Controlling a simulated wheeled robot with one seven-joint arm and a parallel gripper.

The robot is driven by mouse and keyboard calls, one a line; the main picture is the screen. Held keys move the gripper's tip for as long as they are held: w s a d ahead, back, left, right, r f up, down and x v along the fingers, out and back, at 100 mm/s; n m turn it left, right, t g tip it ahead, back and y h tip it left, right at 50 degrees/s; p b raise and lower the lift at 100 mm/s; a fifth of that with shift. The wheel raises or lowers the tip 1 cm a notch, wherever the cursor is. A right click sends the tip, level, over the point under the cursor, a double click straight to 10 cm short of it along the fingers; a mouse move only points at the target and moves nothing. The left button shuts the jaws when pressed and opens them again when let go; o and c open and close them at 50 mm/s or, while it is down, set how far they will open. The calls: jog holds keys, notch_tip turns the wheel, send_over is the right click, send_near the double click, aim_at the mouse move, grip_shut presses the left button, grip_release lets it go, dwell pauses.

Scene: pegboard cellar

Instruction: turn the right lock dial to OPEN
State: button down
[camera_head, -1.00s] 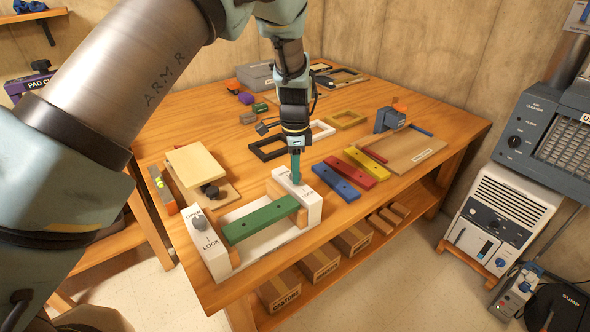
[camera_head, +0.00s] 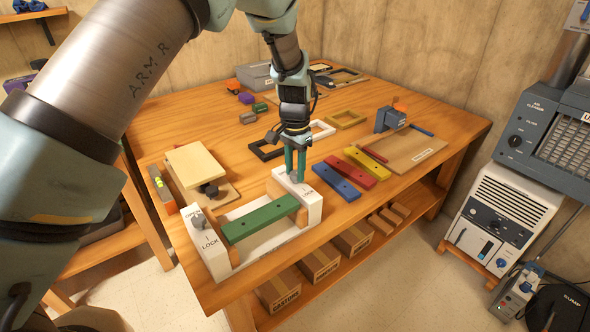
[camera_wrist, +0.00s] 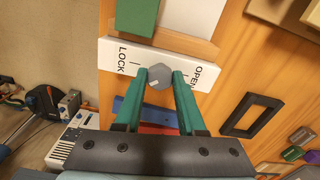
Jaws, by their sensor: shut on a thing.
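The right lock dial (camera_wrist: 159,77) is a small grey faceted knob on the white right-hand end block (camera_head: 306,197). In the wrist view, LOCK is printed to the left of the knob and OPEN to its right. My gripper (camera_head: 295,178) has teal fingers and reaches down to that block. Its fingertips (camera_wrist: 159,76) are shut on the knob, one on each side. The head view mostly hides the knob behind the fingers. I cannot tell which mark the knob points to. The left lock dial (camera_head: 198,222) sits on the other white end block (camera_head: 211,254).
A green bar (camera_head: 258,221) spans between the two end blocks. Blue (camera_head: 336,182), red (camera_head: 359,172) and yellow (camera_head: 367,163) bars lie close to the right. A black frame (camera_head: 266,149) lies behind. The table's front edge is close to the fixture.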

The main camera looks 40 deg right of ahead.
jog(key=n, duration=0.7)
jog(key=shift+d, duration=0.1)
jog(key=n, duration=0.7)
jog(key=shift+r+n+p, duration=0.1)
jog(key=shift+n+p, duration=0.2)
jog(key=shift+p, duration=0.1)
jog(key=n, duration=0.3)
jog(key=shift+n+p, duration=0.3)
jog(key=shift+p, duration=0.05)
jog(key=n+p, duration=0.1)
jog(key=n, duration=0.2)
jog(key=shift+d+n, duration=0.1)
jog(key=shift+n, duration=0.2)
jog(key=n+p, duration=0.1)
jog(key=n, duration=0.5)
jog(key=shift+p, duration=0.35)
jog(key=shift+n, duration=0.3)
jog(key=c, duration=0.5)
grip_release()
